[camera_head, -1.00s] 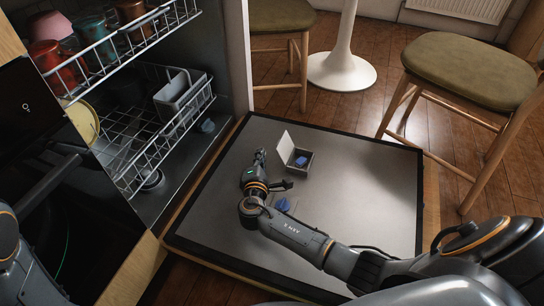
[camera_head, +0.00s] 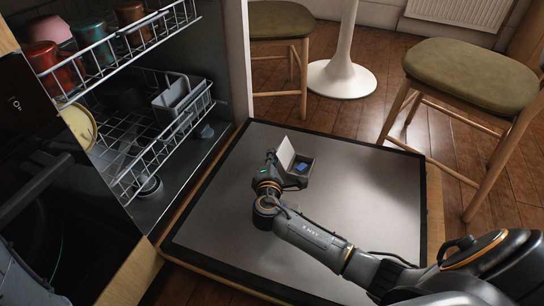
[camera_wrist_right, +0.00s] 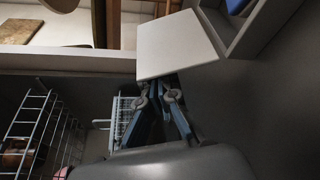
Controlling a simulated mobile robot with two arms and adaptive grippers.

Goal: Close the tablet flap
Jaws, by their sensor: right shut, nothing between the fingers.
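The tablet flap (camera_head: 285,154) is a pale plate standing open at the left side of the small grey tablet compartment (camera_head: 307,179). A blue tablet (camera_head: 301,168) lies inside. My right gripper (camera_head: 272,157) is shut and empty, just left of the flap. In the right wrist view its fingertips (camera_wrist_right: 167,80) are at the near edge of the flap (camera_wrist_right: 176,42); I cannot tell whether they touch. The compartment and part of the blue tablet (camera_wrist_right: 238,4) show at the top right there. My left gripper is out of the head view.
The compartment sits in the lowered dishwasher door (camera_head: 370,205), which is otherwise mostly clear. The upper rack (camera_head: 115,55) holds several cups; the lower rack (camera_head: 150,135) holds a grey basket (camera_head: 172,103). A chair (camera_head: 470,75) and a white table base (camera_head: 341,78) stand beyond.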

